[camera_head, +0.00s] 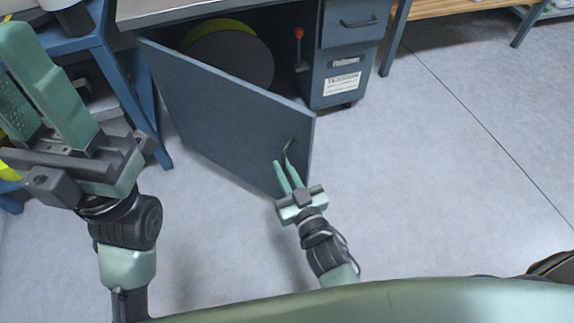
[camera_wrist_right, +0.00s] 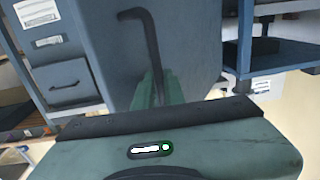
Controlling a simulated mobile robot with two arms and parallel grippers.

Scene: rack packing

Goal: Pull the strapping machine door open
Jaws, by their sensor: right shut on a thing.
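The strapping machine door (camera_head: 215,112) is a dark blue-grey panel hinged at its left side, and it stands well open from the cabinet. A dark bent handle (camera_head: 289,147) is near its right edge. My right gripper (camera_head: 285,165) is shut on the handle. In the right wrist view the handle (camera_wrist_right: 148,45) rises from between the green fingers (camera_wrist_right: 158,88), against the door panel (camera_wrist_right: 190,40). My left gripper (camera_head: 45,85) is raised at the left, away from the door; its two green fingers show, but their gap is hard to judge.
Inside the cabinet are a round dark reel (camera_head: 228,58) with a yellow rim and a red-knobbed lever (camera_head: 299,45). A drawer (camera_head: 352,22) sits to the right. A blue frame (camera_head: 110,70) stands left of the door. The floor (camera_head: 430,190) at right is clear.

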